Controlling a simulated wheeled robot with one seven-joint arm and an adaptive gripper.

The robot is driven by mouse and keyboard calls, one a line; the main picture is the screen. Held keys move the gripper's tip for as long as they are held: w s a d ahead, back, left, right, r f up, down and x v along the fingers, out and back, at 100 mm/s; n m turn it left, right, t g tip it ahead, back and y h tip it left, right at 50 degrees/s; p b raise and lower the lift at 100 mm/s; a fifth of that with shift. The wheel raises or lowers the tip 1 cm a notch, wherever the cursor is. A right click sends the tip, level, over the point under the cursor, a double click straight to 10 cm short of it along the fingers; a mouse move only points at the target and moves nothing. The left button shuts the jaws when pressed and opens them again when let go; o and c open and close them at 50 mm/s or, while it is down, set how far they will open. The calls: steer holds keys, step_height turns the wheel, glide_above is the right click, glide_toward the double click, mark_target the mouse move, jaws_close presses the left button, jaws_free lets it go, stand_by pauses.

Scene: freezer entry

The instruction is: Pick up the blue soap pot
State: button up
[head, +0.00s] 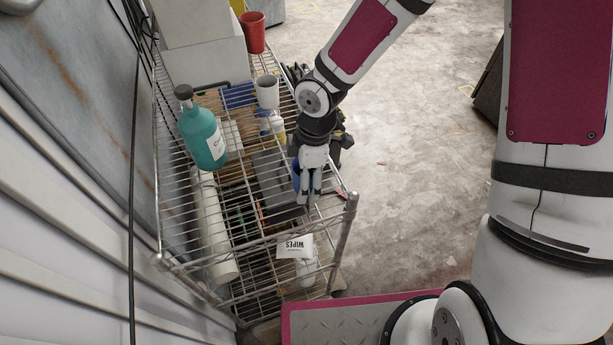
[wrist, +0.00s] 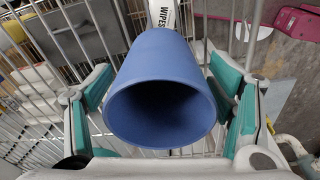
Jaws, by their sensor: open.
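The blue soap pot (wrist: 160,62) is a plain round blue cup, its dark open mouth facing the camera in the wrist view. It lies between the two fingers of my gripper (wrist: 163,95), which is open, with a gap visible on each side of the pot. In the head view my gripper (head: 309,196) points down at the right edge of the wire shelf. Only a sliver of the blue pot (head: 296,173) shows there beside the fingers; the rest is hidden behind my gripper.
The wire shelf (head: 172,262) holds a teal bottle (head: 203,138), a white cup (head: 267,92), a red cup (head: 253,33) and a grey box (head: 272,180). A wipes container (head: 295,247) stands near the front rail. Open floor (head: 420,160) lies to the right.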

steer(key=shift+f, duration=0.1)
steer(key=c, duration=1.2)
steer(key=shift+c, duration=0.3)
steer(key=shift+r, duration=0.6)
step_height(320, 180, up, 2)
steer(key=shift+w, duration=0.1)
steer(key=shift+s+d+r, duration=0.15)
steer(key=shift+s, duration=0.25)
steer(key=shift+s+d+r, duration=0.1)
steer(key=shift+s, duration=0.25)
steer(key=s+d+p, duration=0.2)
steer(key=s, duration=0.5)
steer(key=s+d+r+p, duration=0.1)
steer(key=s+d+p, duration=0.1)
steer(key=s, duration=0.5)
steer(key=shift+r+p, duration=0.2)
steer(key=shift+p, duration=0.25)
